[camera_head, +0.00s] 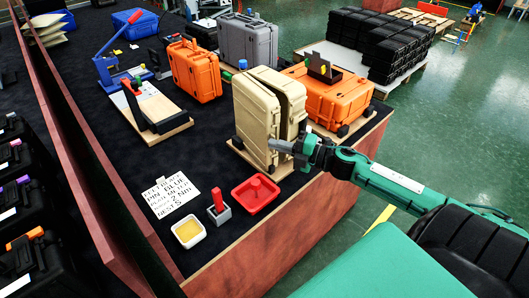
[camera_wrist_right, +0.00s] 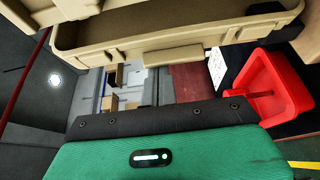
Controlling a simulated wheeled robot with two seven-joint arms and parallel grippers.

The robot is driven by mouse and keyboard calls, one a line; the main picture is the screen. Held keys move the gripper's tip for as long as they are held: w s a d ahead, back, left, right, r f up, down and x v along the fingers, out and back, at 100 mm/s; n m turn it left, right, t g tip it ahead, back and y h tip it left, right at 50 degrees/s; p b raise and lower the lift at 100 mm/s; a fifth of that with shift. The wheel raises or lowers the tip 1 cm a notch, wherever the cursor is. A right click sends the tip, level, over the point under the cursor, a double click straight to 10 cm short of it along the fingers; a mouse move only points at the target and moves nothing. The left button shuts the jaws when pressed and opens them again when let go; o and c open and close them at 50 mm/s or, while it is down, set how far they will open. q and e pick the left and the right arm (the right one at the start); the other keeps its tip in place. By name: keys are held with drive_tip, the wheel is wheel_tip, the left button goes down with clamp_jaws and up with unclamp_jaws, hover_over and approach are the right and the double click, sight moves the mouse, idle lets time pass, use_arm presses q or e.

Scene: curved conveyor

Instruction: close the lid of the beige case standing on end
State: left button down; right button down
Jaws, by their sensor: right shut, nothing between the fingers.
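The beige case (camera_head: 257,118) stands on end on a thin wooden board near the right edge of the table. Its two halves are apart, with a dark gap along the right side. In the right wrist view the case (camera_wrist_right: 150,35) fills the top, its rim and part of its hollow inside showing. My right gripper (camera_head: 279,146) is shut and empty, at the lower front of the case by the open edge. Its fingertips overlap the case in the picture; I cannot tell whether they touch. My left gripper is not in view.
An orange case (camera_head: 330,98) lies close behind on the right. A red tray (camera_head: 255,194), a white bowl (camera_head: 189,231) and a red-handled block (camera_head: 218,205) stand in front. An orange case (camera_head: 195,70) and a grey case (camera_head: 247,42) stand farther back. Dark tabletop left of the beige case is clear.

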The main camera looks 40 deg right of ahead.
drive_tip(key=d, duration=0.4)
drive_tip(key=shift+s, duration=0.1)
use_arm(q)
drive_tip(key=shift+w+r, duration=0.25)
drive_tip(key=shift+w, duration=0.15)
use_arm(e)
drive_tip(key=shift+d+r, duration=0.15)
drive_tip(key=shift+d, duration=0.1)
